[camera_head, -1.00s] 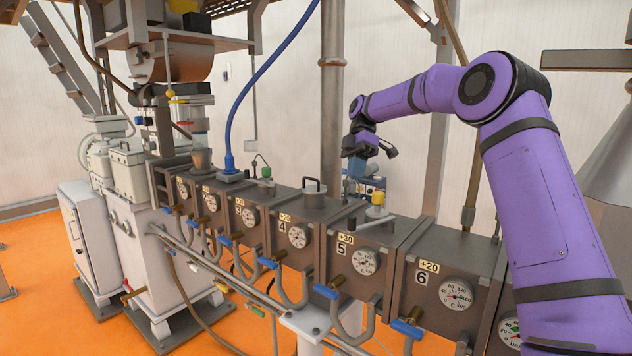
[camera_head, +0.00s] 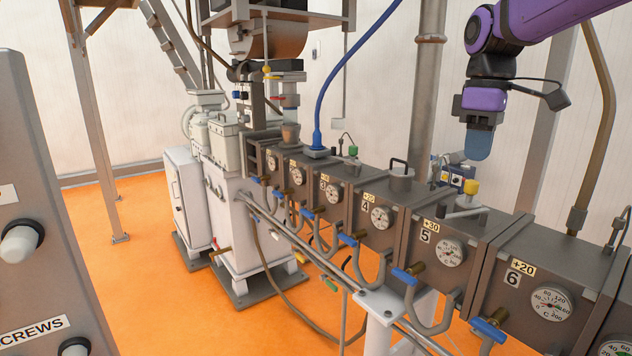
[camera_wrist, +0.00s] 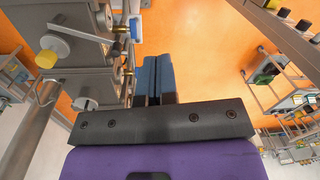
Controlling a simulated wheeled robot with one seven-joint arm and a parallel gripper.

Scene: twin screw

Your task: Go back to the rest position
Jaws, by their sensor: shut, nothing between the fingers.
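My purple arm (camera_head: 540,22) reaches in from the upper right of the head view. My gripper (camera_head: 478,146) hangs at its end, fingers pointing down, in the air beyond and above the barrel block marked 5. In the wrist view, the two blue fingers of my gripper (camera_wrist: 153,80) lie together with nothing seen between them. The fingers look apart from every part of the machine.
The extruder's row of numbered barrel blocks (camera_head: 400,225) runs across the head view, with gauges and blue-handled valves. A grey panel (camera_head: 35,290) with knobs and a SCREWS label stands at the left edge. Orange floor (camera_head: 140,270) is open between them.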

